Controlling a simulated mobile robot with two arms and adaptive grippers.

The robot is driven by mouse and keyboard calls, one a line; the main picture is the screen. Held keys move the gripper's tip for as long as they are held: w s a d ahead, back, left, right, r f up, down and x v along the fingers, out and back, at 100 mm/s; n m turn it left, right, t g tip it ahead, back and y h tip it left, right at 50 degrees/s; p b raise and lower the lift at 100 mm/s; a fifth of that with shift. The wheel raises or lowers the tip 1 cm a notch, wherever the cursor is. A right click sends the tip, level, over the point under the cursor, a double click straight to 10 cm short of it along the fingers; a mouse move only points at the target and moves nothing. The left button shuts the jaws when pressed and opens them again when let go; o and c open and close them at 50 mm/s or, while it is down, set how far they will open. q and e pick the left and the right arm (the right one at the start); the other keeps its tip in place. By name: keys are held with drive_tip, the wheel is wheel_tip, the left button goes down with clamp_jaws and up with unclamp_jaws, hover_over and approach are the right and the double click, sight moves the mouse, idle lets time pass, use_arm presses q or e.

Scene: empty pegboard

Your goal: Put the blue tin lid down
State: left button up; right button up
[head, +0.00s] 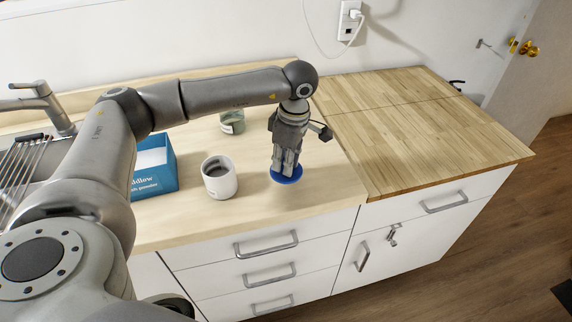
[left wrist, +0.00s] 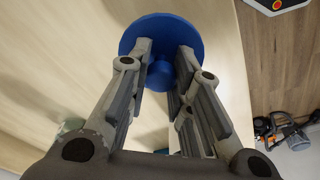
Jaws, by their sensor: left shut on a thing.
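The blue tin lid (head: 287,176) is a round disc with a knob, low over or on the light wooden counter near its front edge. My left gripper (head: 285,170) points down at it, with its fingers on the knob. In the left wrist view the lid (left wrist: 160,28) shows beyond the fingertips, and the gripper (left wrist: 160,68) is shut on its knob. I cannot tell whether the lid touches the counter. My right gripper is not in view.
A white cup (head: 219,181) stands left of the lid. A blue box (head: 155,170) is further left, and a greenish glass jar (head: 232,122) is behind. The counter's front edge is close. A butcher-block top (head: 420,130) at right is bare.

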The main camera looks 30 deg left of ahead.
use_arm(q)
drive_tip(key=shift+w+a+f, duration=0.3)
drive_tip(key=shift+w+f, duration=0.1)
drive_tip(key=shift+f, duration=0.15)
wheel_tip(320, 180, down, 2)
drive_tip(key=shift+f+p, duration=0.1)
drive_tip(key=shift+p, duration=0.8)
drive_tip(key=shift+f, duration=0.65)
drive_tip(key=o, duration=0.9)
drive_tip(key=shift+c, duration=0.2)
